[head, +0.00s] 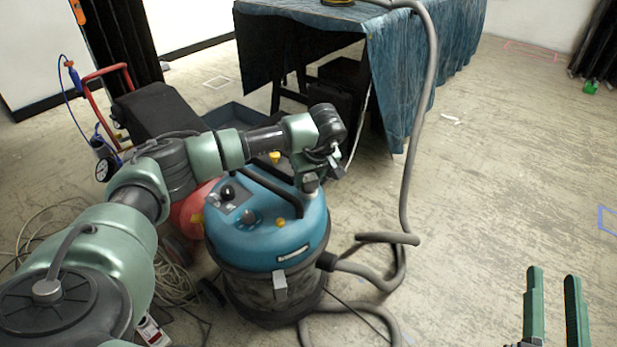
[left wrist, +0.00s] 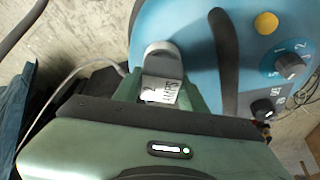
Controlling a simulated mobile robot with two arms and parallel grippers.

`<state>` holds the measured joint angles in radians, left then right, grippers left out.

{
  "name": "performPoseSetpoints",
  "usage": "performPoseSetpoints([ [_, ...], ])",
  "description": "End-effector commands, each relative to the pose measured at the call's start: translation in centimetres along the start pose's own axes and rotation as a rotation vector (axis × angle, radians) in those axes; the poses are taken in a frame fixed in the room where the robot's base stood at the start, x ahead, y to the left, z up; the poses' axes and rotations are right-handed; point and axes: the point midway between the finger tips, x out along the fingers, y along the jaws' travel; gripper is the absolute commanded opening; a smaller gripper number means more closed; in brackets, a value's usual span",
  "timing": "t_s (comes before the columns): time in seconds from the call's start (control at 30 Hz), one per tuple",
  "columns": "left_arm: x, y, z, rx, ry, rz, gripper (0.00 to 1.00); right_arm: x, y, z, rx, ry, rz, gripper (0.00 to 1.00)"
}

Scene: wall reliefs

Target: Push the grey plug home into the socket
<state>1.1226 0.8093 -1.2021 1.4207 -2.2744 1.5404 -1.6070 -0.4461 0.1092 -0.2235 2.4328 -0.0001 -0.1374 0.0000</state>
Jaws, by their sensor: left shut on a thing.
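My left gripper (head: 312,184) is at the far right part of the blue vacuum cleaner's top (head: 300,225). In the left wrist view its green fingers (left wrist: 158,96) are shut on a grey plug (left wrist: 162,52) with a white label. The plug's rounded grey end lies against or just in front of the blue housing (left wrist: 185,25); I cannot tell whether it touches. The socket is not clearly visible, and the plug is hidden by my gripper in the head view. My right gripper (head: 555,305) is open and empty over bare floor.
A black handle (left wrist: 225,60) arches beside the plug. A pale cable (left wrist: 62,92) runs behind my gripper. A grey hose (head: 412,190) loops right of the vacuum. A blue-draped table (head: 400,75) stands behind. The floor at right is mostly clear.

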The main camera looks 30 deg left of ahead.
Motion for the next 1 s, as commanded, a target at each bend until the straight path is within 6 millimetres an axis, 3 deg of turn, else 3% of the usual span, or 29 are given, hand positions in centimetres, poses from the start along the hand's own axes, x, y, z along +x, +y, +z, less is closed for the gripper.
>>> performPoseSetpoints([
  [0.73, 0.9, -0.1, 0.5, 0.002, -0.003, -0.003, 0.00, 0.0, -0.3, -1.9, 0.005, 0.101, -0.006, 0.36],
  [0.77, 0.9, -0.1, 0.5, 0.002, -0.003, -0.003, 0.50, 0.0, -0.3, -2.0, 0.006, 0.104, -0.006, 0.36],
  [0.8, 0.9, -0.1, 0.5, 0.002, -0.003, -0.004, 0.61, 0.0, -0.3, -2.0, 0.006, 0.103, -0.006, 0.36],
  [0.83, 0.9, -0.1, 0.5, 0.002, -0.003, -0.004, 0.67, 0.0, -0.3, -1.9, 0.006, 0.103, -0.007, 0.36],
  [1.0, 0.8, -0.1, 0.4, 0.001, -0.002, -0.003, 0.67, 0.0, -0.3, -1.9, 0.006, 0.100, -0.007, 0.36],
])
